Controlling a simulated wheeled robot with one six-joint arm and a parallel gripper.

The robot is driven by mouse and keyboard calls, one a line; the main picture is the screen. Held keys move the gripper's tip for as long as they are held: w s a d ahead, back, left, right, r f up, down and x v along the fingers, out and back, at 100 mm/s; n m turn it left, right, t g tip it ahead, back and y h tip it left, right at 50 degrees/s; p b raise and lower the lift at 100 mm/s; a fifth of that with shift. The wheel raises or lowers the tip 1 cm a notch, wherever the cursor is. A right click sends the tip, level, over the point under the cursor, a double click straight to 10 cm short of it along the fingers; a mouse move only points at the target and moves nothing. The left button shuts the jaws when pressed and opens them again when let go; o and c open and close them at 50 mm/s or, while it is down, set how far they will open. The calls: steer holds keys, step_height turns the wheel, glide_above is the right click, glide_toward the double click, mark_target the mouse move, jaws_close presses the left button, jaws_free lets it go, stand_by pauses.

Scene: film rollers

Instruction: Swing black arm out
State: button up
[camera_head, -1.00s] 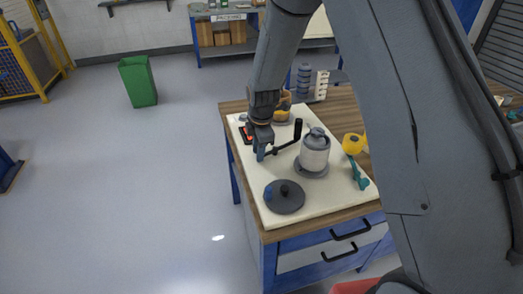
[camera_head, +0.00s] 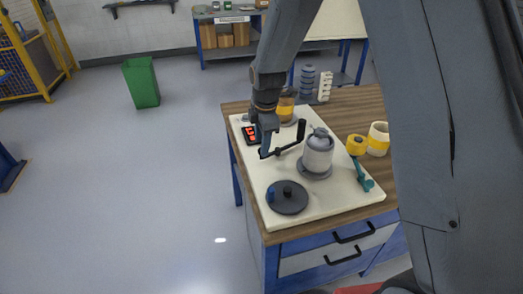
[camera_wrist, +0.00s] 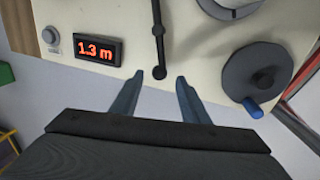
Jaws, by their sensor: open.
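The black arm (camera_head: 283,150) is a thin bar on the cream board, running from near an upright black post (camera_head: 301,130) out to the left. In the wrist view the black arm (camera_wrist: 158,35) comes down from the top edge and ends in a round knob. My gripper (camera_wrist: 160,77) is open, with one blue-grey finger on each side of that knob and gaps on both sides. In the head view my gripper (camera_head: 264,151) is at the bar's left end, partly hiding it.
A grey canister (camera_head: 318,153) stands right of the arm. A dark disc with a blue knob (camera_head: 287,198) is in front. A red-lit display (camera_wrist: 98,50) reads 1.3 m. Open floor lies left of the bench (camera_head: 240,165).

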steer(key=shift+s+r, duration=0.15)
steer(key=shift+r, duration=0.55)
steer(key=shift+s+r, duration=0.1)
steer(key=shift+r, duration=0.55)
steer(key=shift+d, duration=0.1)
steer(key=s+d+r+m, duration=0.1)
steer(key=s+d+m, duration=0.5)
steer(key=s+m, duration=0.4)
steer(key=s+d+r+m, duration=0.2)
steer(key=s+d+m, duration=0.5)
steer(key=s+m, duration=0.3)
steer(key=s, duration=0.4)
steer(key=shift+d+r+m+g+h, duration=0.15)
steer(key=shift+r+m+g+h, duration=0.15)
steer(key=shift+m+g, duration=0.1)
